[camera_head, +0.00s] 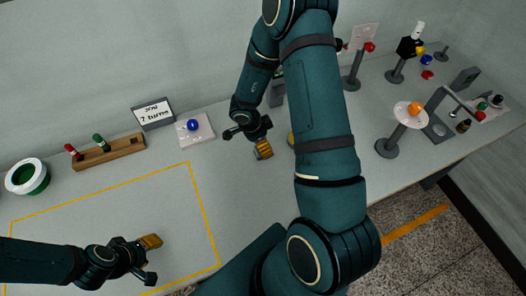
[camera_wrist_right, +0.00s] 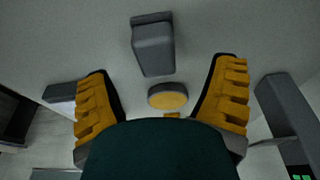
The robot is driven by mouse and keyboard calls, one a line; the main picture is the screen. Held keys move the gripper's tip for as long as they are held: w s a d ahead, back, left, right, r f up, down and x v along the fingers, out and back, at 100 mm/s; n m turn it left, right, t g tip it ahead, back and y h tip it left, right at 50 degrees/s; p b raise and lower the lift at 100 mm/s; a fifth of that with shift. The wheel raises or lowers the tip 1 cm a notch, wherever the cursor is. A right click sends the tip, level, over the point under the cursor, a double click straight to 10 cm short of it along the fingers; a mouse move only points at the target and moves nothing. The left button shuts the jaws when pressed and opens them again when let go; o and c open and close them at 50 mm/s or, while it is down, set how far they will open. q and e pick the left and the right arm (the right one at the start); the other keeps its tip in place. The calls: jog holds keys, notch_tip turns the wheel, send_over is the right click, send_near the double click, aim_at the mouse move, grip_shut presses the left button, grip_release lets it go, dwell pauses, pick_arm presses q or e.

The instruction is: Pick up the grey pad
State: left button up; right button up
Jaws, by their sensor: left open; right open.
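A grey block with rounded edges (camera_wrist_right: 153,45) stands in the right wrist view, beyond my fingertips; I cannot tell for sure that it is the grey pad. A round disc with a yellow top and grey side (camera_wrist_right: 167,96) lies nearer, between the fingers but touching neither. In the head view a grey piece (camera_head: 277,95) shows partly behind my arm. My right gripper (camera_head: 264,150) is open and empty above the table; its yellow fingers also show spread in the wrist view (camera_wrist_right: 172,98). My left gripper (camera_head: 150,243) is open and empty over the outlined area.
A sign (camera_head: 153,113), a blue knob on a pale plate (camera_head: 193,125), a wooden rack (camera_head: 108,151) and a green-and-white ring (camera_head: 27,176) line the back left. Several stands, including one with a white disc (camera_head: 408,115), occupy the right. The yellow-outlined area is mostly clear.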

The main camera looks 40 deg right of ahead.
pick_arm(q)
notch_tip(320, 180, down, 2)
jog(key=shift+f+b, duration=0.1)
jog(key=shift+b, duration=0.8)
pick_arm(e)
jog(key=x, duration=0.5)
jog(key=shift+s+a+f, duration=0.1)
jog(key=shift+a+f, duration=0.1)
jog(key=shift+a, duration=0.05)
jog(key=c, duration=1.3)
